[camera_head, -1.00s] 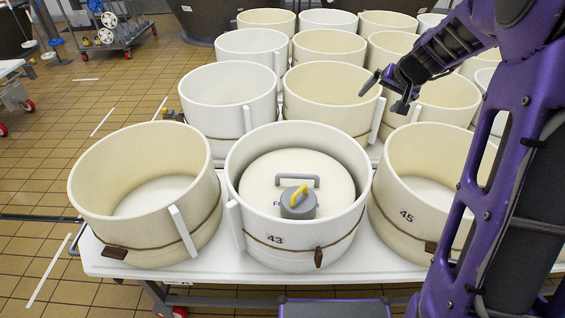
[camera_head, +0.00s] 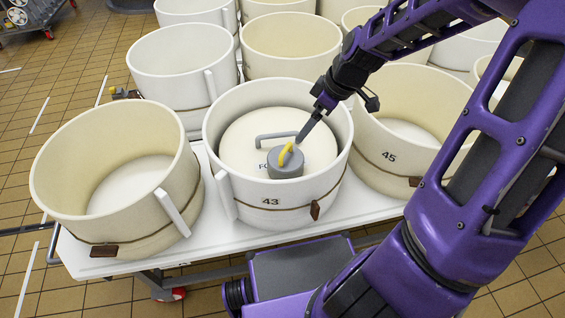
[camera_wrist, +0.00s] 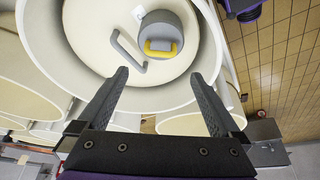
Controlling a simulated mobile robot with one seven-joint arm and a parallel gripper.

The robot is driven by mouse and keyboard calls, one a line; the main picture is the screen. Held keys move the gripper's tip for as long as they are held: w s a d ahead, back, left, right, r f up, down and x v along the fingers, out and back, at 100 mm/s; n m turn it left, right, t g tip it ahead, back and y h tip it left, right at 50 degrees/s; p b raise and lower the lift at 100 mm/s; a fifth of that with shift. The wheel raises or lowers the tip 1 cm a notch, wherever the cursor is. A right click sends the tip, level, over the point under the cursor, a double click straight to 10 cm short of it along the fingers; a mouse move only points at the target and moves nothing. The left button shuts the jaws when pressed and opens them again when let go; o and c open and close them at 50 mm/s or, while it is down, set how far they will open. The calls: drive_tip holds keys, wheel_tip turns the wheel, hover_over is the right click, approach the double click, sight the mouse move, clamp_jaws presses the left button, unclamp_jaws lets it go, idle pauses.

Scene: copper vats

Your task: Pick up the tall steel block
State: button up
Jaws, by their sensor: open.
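The only steel-like block in view is a short, round grey block (camera_head: 285,163) with a yellow handle (camera_head: 286,153) on top. It stands on a cream lid (camera_head: 235,151) inside the vat marked 43 (camera_head: 270,212). My gripper (camera_head: 335,122) is open and empty above the right side of this vat. In the head view one finger overlaps the block's edge; I cannot tell whether they touch. Both fingers show in the wrist view (camera_wrist: 159,74), spread wide.
A grey bar handle (camera_head: 276,136) on the lid is close behind the block. The vat wall surrounds the lid. Open empty vats stand left (camera_head: 110,170) and right (camera_head: 405,130), with several more behind. All stand on a white table (camera_head: 220,238).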

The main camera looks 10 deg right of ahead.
sight(288, 149)
drive_tip(key=b+x, duration=0.4)
drive_tip(key=x, duration=1)
drive_tip(key=shift+a+f+b, duration=0.15)
drive_tip(key=shift+f+b, duration=0.2)
drive_tip(key=shift+f, duration=0.05)
drive_tip(key=shift+c, duration=0.2)
clamp_jaws()
drive_tip(key=shift+w+r, duration=0.1)
